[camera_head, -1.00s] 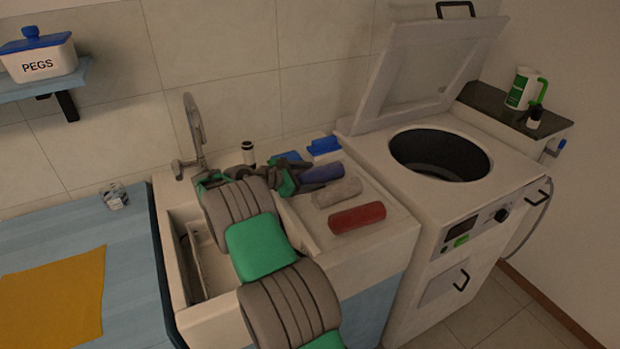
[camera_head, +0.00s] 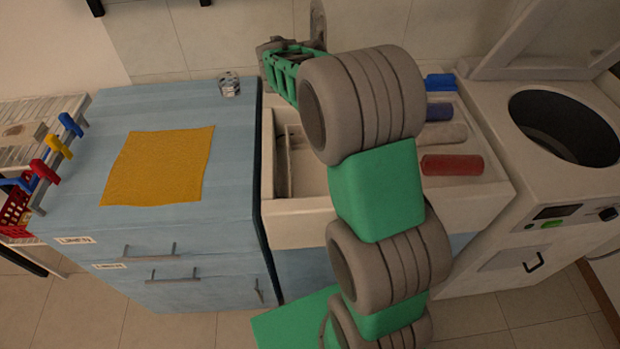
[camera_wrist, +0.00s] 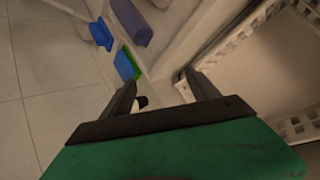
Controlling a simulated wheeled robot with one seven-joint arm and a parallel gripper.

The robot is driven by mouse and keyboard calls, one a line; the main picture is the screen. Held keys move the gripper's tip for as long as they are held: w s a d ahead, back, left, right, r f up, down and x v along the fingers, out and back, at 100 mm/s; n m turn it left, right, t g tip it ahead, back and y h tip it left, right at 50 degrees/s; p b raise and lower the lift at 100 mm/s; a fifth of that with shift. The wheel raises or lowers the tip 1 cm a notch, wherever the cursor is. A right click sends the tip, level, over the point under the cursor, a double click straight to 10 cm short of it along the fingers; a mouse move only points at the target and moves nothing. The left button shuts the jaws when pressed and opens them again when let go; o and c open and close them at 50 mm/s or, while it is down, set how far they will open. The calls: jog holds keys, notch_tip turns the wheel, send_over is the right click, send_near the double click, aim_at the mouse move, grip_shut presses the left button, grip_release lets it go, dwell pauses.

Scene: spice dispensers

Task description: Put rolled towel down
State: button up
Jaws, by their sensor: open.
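Three rolled towels lie side by side on the sink's ribbed drainboard (camera_head: 487,195) in the head view: a purple-blue one (camera_head: 438,109), a grey one (camera_head: 445,133) and a red one (camera_head: 452,165). The purple-blue roll also shows at the top of the wrist view (camera_wrist: 131,22), ahead of the fingers and apart from them. My gripper (camera_wrist: 158,84) is open, with no towel between its fingers. In the head view it is around the back of the sink, left of the rolls, mostly hidden by my arm.
A white basket (camera_wrist: 235,68) sits in the sink. A blue brush (camera_head: 441,82) and a green-blue sponge (camera_wrist: 127,63) are near the rolls. A yellow cloth (camera_head: 160,165) and a glass (camera_head: 229,84) are on the blue counter (camera_head: 115,105). The open washer (camera_head: 520,215) stands right.

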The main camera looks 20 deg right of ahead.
jog(key=s+a+f+m+t+y, duration=0.1)
jog(key=s+a+m+y, duration=0.6)
jog(key=s+a, duration=1.3)
jog(key=a+y, duration=0.1)
jog(key=a, duration=0.3)
jog(key=shift+a+f+y, duration=0.15)
jog(key=shift+f+y, duration=0.05)
jog(key=shift+y, duration=0.1)
jog(key=shift+s, duration=0.1)
